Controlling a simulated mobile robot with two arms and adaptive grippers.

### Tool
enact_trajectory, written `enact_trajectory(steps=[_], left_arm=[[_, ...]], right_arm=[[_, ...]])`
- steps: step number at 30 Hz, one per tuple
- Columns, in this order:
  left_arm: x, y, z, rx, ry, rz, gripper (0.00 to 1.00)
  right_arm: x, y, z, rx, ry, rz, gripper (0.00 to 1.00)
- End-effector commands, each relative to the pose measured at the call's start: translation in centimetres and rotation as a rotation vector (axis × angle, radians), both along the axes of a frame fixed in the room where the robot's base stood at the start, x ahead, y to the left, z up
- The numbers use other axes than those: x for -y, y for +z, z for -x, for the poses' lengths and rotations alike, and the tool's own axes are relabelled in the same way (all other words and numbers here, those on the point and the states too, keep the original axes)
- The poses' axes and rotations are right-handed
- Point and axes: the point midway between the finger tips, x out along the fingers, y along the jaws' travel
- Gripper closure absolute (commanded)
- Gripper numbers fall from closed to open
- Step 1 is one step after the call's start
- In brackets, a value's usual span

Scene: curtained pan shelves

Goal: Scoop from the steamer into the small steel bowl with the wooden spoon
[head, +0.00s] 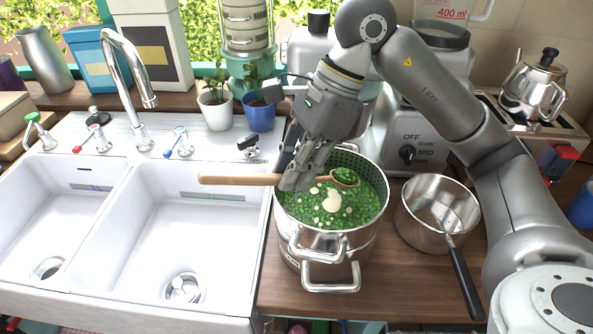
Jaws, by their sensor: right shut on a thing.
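The steamer (328,243) is a steel pot with a perforated upper wall and looped front handles, standing on the wooden counter. It holds green peas with white bits and a larger pale lump. My right gripper (296,182) is shut on the handle of the wooden spoon (232,180) above the steamer's left rim. The spoon lies nearly level, its handle pointing left over the sink and its head over the peas. Green shows in the head. A small steel vessel (422,221) with a long dark handle stands right of the steamer; its inside looks empty. My left gripper is out of view.
A white double sink (180,245) with a tall faucet (130,85) fills the left. A blender base (400,150) stands close behind the steel vessel, and a kettle (533,85) sits at the back right.

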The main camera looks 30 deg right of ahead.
Motion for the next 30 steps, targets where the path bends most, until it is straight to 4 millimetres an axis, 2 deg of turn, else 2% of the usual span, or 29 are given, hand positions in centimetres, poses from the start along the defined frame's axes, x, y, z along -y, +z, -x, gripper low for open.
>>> enact_trajectory(steps=[1, 8, 9, 16, 30], left_arm=[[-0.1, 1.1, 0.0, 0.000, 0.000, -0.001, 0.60], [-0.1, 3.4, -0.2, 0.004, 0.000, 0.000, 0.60], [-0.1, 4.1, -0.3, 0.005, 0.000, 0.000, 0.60], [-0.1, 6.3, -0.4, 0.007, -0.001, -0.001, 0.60], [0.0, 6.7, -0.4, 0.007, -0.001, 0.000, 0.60]], right_arm=[[-0.1, 1.3, 0.0, 0.002, 0.001, -0.001, 1.00], [-0.5, 4.5, 0.0, 0.001, 0.001, 0.000, 1.00], [-1.1, 4.6, 0.0, -0.002, 0.008, 0.031, 1.00], [-3.0, 4.6, -0.2, -0.011, 0.004, 0.188, 1.00], [-3.8, 4.1, -0.3, -0.020, -0.001, 0.269, 1.00]])
